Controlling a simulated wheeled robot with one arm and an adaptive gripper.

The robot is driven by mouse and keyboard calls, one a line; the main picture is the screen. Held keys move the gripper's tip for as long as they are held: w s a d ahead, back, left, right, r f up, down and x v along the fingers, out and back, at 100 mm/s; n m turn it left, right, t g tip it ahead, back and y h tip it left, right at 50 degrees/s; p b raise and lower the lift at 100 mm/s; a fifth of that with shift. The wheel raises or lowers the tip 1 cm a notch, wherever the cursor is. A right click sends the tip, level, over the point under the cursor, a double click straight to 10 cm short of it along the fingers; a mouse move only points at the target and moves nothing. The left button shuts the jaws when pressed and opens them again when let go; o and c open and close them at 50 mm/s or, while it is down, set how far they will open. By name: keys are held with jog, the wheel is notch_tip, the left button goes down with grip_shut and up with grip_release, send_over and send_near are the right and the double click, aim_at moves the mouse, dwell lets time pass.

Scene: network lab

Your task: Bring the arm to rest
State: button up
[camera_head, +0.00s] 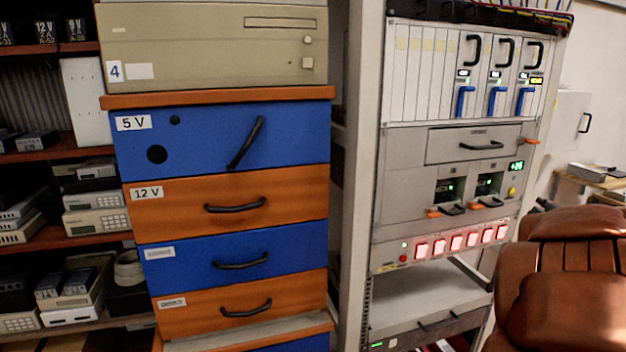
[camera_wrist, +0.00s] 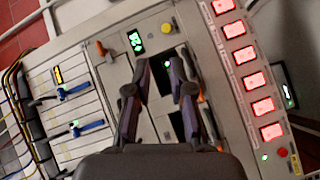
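My gripper (camera_wrist: 165,80) shows in the wrist view, its two dark fingers apart with nothing between them. The fingers point at the grey front of an equipment rack, and a gap between them shows the panel behind. Whether the tips touch the panel cannot be told. The same rack (camera_head: 400,200) stands right of centre in the head view. No part of my gripper shows in the head view.
A cabinet of blue and orange drawers (camera_head: 230,190) stands left of the rack, with a beige case (camera_head: 200,50) on top. Shelves of devices (camera_head: 60,240) are at far left. A brown leather-like seat (camera_head: 570,260) fills the lower right. Lit red switches (camera_wrist: 250,80) line the rack panel.

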jog(key=s+a+f+m+g+y, duration=0.3)
jog(key=s+a+f+m+g, duration=0.65)
jog(key=s+a+f, duration=0.65)
jog(key=s+a+f+g+y, duration=0.2)
jog(key=s+a+g, duration=0.1)
jog(key=s+a, duration=0.6)
jog(key=s+a+f+g+y+p, duration=0.1)
jog(key=s+a+g, duration=0.3)
jog(key=s+a, duration=0.5)
jog(key=shift+s+a+f+n+y, duration=0.4)
jog(key=shift+s+f+y, duration=0.3)
jog(key=shift+s, duration=0.4)
